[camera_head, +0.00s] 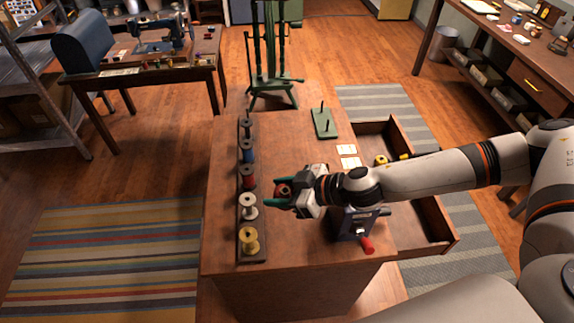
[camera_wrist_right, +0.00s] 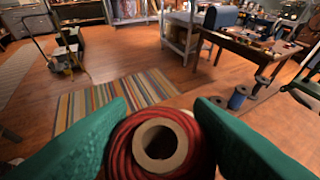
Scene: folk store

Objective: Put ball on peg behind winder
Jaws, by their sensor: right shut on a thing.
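My right gripper (camera_head: 280,193) is shut on a red yarn ball (camera_wrist_right: 158,143) with a pale hollow core. In the right wrist view the ball sits between the two green fingers. In the head view the ball (camera_head: 284,188) is partly hidden by the gripper, above the wooden counter and right of the spool rack. The winder (camera_head: 352,226), a dark blue device with a red handle, stands on the counter below my right arm, partly hidden.
A dark rack (camera_head: 241,213) holds several thread spools along the counter's left edge. An open drawer (camera_head: 440,222) juts out at the right. A green stand (camera_head: 271,77) is beyond the counter. The counter's back middle is clear.

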